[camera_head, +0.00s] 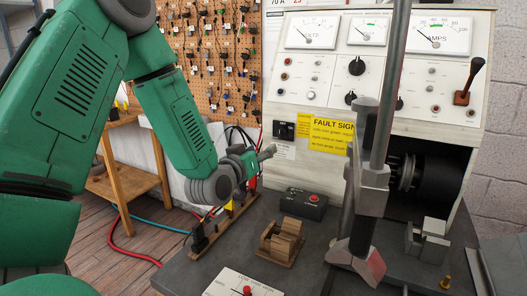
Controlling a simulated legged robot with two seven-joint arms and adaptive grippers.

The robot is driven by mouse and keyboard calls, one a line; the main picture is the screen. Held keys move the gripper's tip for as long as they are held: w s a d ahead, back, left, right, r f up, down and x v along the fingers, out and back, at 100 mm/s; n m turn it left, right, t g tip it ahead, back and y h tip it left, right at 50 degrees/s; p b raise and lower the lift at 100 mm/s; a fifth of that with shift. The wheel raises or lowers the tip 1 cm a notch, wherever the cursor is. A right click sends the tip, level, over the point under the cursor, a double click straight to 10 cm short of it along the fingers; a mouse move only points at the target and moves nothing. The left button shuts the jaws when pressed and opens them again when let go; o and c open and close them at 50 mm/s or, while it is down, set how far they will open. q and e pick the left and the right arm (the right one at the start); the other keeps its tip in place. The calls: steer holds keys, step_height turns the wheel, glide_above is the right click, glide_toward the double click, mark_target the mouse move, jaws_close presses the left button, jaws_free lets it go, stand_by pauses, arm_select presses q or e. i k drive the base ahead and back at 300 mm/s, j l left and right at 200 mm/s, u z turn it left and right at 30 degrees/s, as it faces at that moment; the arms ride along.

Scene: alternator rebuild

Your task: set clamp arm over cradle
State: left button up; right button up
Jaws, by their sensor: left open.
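A grey metal clamp stands on the bench at right centre, with a tall upright rod, a block (371,190) on it and a slanted lower piece with a reddish end (375,267). I cannot tell for sure which part is the clamp arm. A grey notched metal block (427,243), which looks like the cradle, sits to its right, below the dark round opening. My left gripper (264,156) is open and empty, left of the clamp and apart from it, above the bench's back left part. My right gripper is out of view.
A notched wooden block (281,241) and a black box with a red button (304,204) stand on the dark bench between gripper and clamp. The gauge panel (330,75) rises behind.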

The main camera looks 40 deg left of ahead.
mark_target(371, 191)
steer(key=k+l, duration=0.25)
steer(key=k, duration=0.25)
steer(key=k+l, duration=0.2)
steer(key=k, duration=0.25)
